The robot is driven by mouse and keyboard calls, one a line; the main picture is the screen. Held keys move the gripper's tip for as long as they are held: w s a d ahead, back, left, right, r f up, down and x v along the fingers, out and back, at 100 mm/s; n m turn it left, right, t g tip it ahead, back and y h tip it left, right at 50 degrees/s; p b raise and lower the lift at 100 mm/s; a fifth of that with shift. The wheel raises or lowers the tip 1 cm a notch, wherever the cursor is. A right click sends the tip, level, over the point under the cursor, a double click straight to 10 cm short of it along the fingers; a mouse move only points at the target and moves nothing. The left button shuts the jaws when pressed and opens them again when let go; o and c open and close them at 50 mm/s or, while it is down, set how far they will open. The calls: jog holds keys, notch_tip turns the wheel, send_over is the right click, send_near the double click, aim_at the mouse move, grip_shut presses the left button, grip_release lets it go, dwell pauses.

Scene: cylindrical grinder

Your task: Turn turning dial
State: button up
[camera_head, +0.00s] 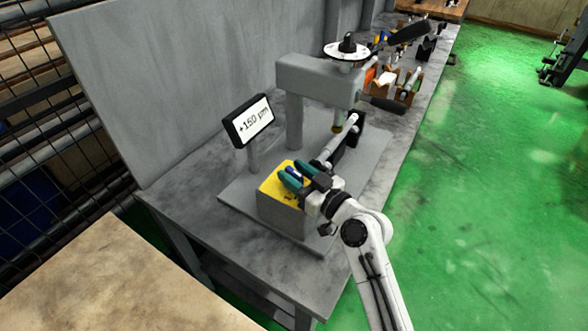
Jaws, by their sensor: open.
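A grey block with a yellow top (270,188) stands at the front of the machine's base plate. My gripper (293,174), with green fingertips, is open over this yellow top. A small blue part (292,172) shows between the fingertips; I cannot tell whether they touch it. Most of the yellow top's right side is hidden by my gripper. A round white dial (346,50) with dark marks and a black knob sits on top of the grey machine head (318,80), well behind my gripper. A display (249,121) left of the head reads "+150 µm".
The machine stands on a grey workbench (185,205) with a tall grey back panel (170,80). A black handle (383,103) sticks out right of the head. Tools and holders (405,85) crowd the bench farther back. A wooden surface (110,285) is at the lower left. Green floor (490,190) lies open right.

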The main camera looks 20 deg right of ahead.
jog(key=shift+w+a, duration=0.1)
jog(key=shift+w, duration=0.15)
grip_shut()
